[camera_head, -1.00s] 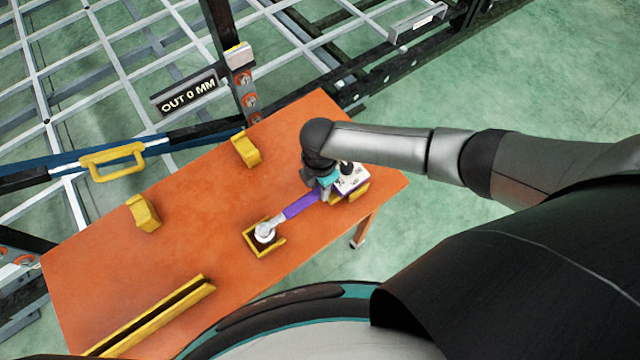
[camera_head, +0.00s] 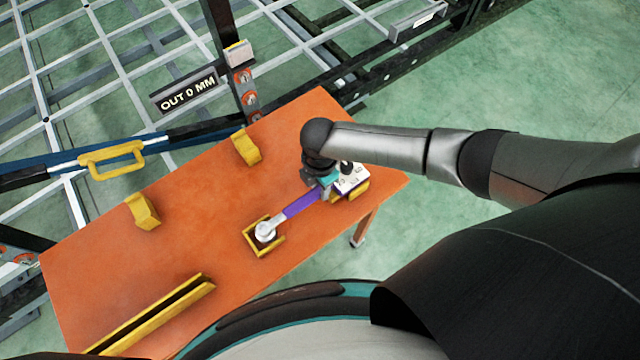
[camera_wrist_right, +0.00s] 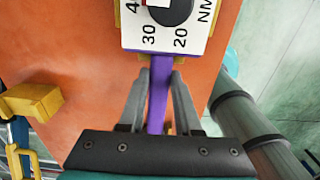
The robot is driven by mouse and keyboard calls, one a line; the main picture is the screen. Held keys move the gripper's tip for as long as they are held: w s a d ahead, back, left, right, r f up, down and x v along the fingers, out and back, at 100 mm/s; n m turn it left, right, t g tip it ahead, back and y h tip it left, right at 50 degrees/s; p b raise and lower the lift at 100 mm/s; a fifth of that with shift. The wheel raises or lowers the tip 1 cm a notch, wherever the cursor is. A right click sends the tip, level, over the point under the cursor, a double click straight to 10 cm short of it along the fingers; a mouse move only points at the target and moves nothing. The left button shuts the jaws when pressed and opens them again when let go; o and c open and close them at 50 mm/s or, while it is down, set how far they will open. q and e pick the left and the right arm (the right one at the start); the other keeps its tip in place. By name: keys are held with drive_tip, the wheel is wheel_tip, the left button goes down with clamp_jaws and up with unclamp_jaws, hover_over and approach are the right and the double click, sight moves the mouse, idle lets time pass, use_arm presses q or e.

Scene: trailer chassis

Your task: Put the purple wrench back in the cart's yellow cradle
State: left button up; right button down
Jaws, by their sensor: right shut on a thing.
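The purple wrench (camera_head: 300,206) lies along the right part of the cart's orange top (camera_head: 190,235). Its silver head (camera_head: 265,232) sits within the square yellow cradle piece (camera_head: 260,250). Its white dial box (camera_head: 353,179) is at the other end, over another yellow cradle piece (camera_head: 360,190). My right gripper (camera_head: 326,184) is shut on the purple handle close to the dial box. In the right wrist view, the fingers (camera_wrist_right: 160,78) flank the purple handle (camera_wrist_right: 157,105), and the dial reads 20 and 30. Whether the wrench rests fully on the cradle cannot be told. My left gripper is not in view.
Two yellow blocks (camera_head: 246,147) (camera_head: 143,212) stand on the cart's far side. A long yellow channel (camera_head: 155,315) lies at the near left. A trailer frame with a yellow handle (camera_head: 112,160) and an "OUT 0 MM" sign (camera_head: 187,92) borders the cart. The middle of the top is clear.

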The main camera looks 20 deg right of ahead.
idle(0.6)
drive_tip(key=shift+c, duration=0.2)
unclamp_jaws()
idle(0.5)
drive_tip(key=shift+r, duration=0.1)
drive_tip(key=shift+r+p, duration=3.95)
drive_tip(key=shift+p, duration=0.25)
